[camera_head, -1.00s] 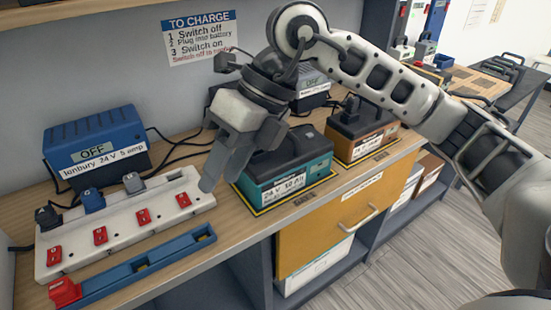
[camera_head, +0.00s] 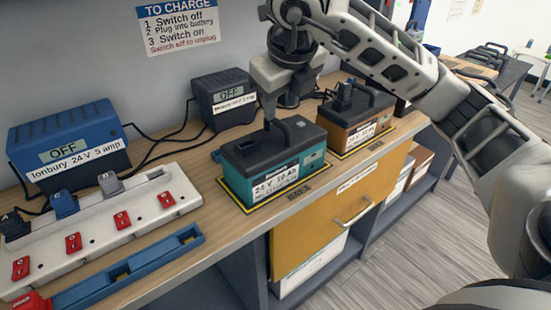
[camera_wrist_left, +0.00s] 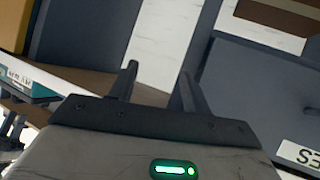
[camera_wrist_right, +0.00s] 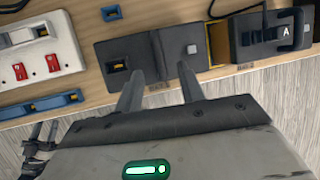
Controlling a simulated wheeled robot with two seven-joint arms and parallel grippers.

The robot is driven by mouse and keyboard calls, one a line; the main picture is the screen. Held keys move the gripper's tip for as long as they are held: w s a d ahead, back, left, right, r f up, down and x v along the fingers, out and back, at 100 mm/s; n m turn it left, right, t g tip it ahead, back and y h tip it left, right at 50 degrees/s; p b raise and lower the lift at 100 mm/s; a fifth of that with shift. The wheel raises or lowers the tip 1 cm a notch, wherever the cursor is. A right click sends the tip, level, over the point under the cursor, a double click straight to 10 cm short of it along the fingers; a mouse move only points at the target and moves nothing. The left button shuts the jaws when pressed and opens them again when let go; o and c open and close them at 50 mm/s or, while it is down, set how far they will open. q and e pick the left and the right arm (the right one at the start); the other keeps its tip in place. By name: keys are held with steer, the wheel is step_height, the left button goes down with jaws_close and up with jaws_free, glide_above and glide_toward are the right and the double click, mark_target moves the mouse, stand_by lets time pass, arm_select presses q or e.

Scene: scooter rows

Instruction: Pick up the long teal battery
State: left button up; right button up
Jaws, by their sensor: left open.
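The long teal battery (camera_head: 275,165), with a dark top and handle, sits upright on a yellow-edged mat on the bench. Its dark top shows in the right wrist view (camera_wrist_right: 118,50). My right gripper (camera_head: 268,112) is above the battery by its handle. In the right wrist view its fingers (camera_wrist_right: 160,85) are apart, with the handle showing between the tips; contact cannot be told. My left gripper is outside the head view; in the left wrist view its fingers (camera_wrist_left: 157,80) are open and empty. A teal labelled side (camera_wrist_left: 30,85) shows at that view's left edge.
An orange battery (camera_head: 355,118) stands to the right on its own mat. A white switch strip (camera_head: 140,215) and a blue rail (camera_head: 135,270) lie to the left. Two chargers, blue (camera_head: 68,140) and black (camera_head: 224,98), stand behind with cables. A yellow drawer (camera_head: 325,215) is below.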

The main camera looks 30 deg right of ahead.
mark_target(279, 121)
steer(key=x, duration=0.5)
steer(key=shift+f, duration=0.35)
jaws_close()
stand_by(1.0)
steer(key=shift+w+r, duration=0.15)
steer(key=shift+r, duration=0.1)
